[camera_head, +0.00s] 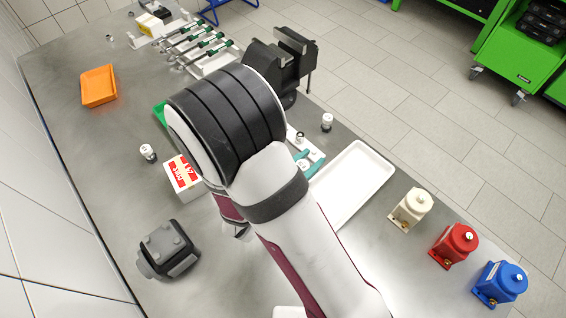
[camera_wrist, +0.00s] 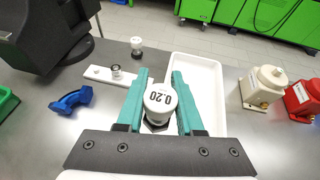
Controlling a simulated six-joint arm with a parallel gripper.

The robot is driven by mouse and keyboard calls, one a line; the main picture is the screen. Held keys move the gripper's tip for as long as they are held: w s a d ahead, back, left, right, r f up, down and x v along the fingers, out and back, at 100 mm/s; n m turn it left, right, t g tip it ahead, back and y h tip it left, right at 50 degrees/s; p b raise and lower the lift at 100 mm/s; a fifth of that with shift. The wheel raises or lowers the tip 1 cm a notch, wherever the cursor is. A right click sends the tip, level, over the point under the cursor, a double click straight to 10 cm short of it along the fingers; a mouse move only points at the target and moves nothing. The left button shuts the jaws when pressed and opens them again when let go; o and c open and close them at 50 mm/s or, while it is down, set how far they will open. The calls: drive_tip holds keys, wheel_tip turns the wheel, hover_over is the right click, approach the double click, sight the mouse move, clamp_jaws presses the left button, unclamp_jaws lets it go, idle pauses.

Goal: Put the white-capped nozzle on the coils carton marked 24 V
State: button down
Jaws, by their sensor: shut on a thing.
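My gripper (camera_wrist: 160,100) has teal fingers shut on a white-capped nozzle (camera_wrist: 159,97) marked 0.20, with a dark base under the cap. In the head view the teal fingers (camera_head: 307,162) show beside my arm, near the white tray. A carton (camera_head: 183,174) with a red and white label stands on the bench left of my arm. Its lettering is upside down and too small to read surely. My arm hides part of the bench beside it. The carton is not in the wrist view.
Other white-topped pieces stand at the carton's left (camera_head: 148,152) and beyond the gripper (camera_wrist: 136,45). A white plate (camera_wrist: 95,73) holds a small fitting. The white tray (camera_head: 347,190) is at right. A grey-black block (camera_head: 168,250) stands front left; a dark vise-like fixture (camera_head: 283,65) stands behind.

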drive_tip(key=w+a+r+n+t+y, duration=0.1)
drive_tip(key=w+a+r+n+y, duration=0.2)
drive_tip(key=a, duration=0.7)
drive_tip(key=w+a+r+n+t+y, duration=0.15)
drive_tip(key=a+r, duration=0.25)
drive_tip(key=a, duration=0.5)
drive_tip(key=y, duration=0.1)
hover_over(187, 178)
drive_tip(key=w, duration=0.5)
drive_tip(key=shift+n+g, duration=0.25)
drive_tip(key=f, duration=0.6)
drive_tip(key=shift+s+a+f, duration=0.1)
drive_tip(key=shift+a, duration=0.2)
drive_tip(key=shift+a+f, duration=0.15)
drive_tip(key=shift+f, duration=0.95)
drive_tip(key=shift+a+f, duration=0.1)
drive_tip(key=shift+f, duration=0.95)
drive_tip(key=shift+f, duration=0.1)
